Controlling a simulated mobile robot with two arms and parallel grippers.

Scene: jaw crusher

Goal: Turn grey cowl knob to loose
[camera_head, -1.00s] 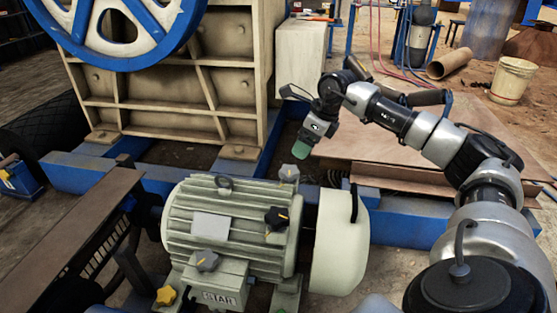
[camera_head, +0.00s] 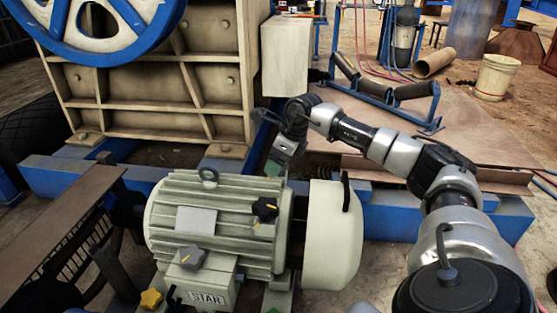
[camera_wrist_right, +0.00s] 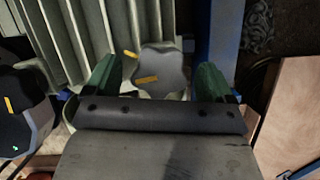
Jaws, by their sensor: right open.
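The grey cowl knob (camera_wrist_right: 165,68) is a lobed knob with a yellow pointer line, beside the motor's ribs in the right wrist view. A second yellow mark sits at its upper left edge. My right gripper (camera_wrist_right: 157,80) is open, its two green fingers on either side of the knob with gaps showing; contact is not visible. In the head view my right gripper (camera_head: 274,168) hangs at the back of the motor (camera_head: 215,225), left of its pale cowl (camera_head: 333,235), and hides this knob. My left gripper is out of view.
A black knob (camera_head: 265,210) sits on the motor's side and another grey knob (camera_head: 193,256) on its terminal box. A yellow knob (camera_head: 151,299) is low at the front. The blue-wheeled crusher (camera_head: 150,80) stands behind.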

